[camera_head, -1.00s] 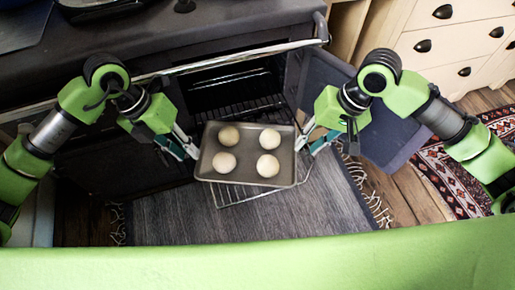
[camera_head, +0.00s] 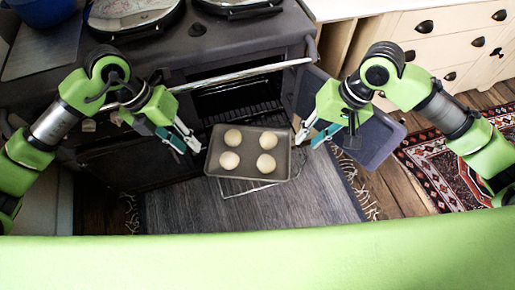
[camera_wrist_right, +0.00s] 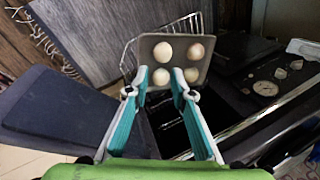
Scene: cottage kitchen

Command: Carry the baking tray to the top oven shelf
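The dark baking tray (camera_head: 280,172) holds several pale round dough balls (camera_head: 264,162) and lies in front of the open oven (camera_head: 236,100). A wire rack (camera_head: 238,193) shows under the tray's near edge; I cannot tell if they touch. My left gripper (camera_head: 190,148) has parted fingers just left of the tray, with a small gap. My right gripper (camera_head: 309,142) is open just right of the tray. In the right wrist view, its parted fingers (camera_wrist_right: 160,88) point toward the tray (camera_wrist_right: 178,55), nothing gripped between them.
The open oven door (camera_head: 378,140) stands at the right, close to my right gripper. A metal rail (camera_head: 240,75) crosses the stove front above the opening. A grey rug (camera_head: 300,205) covers the floor. Cream drawers (camera_head: 450,40) are at the back right.

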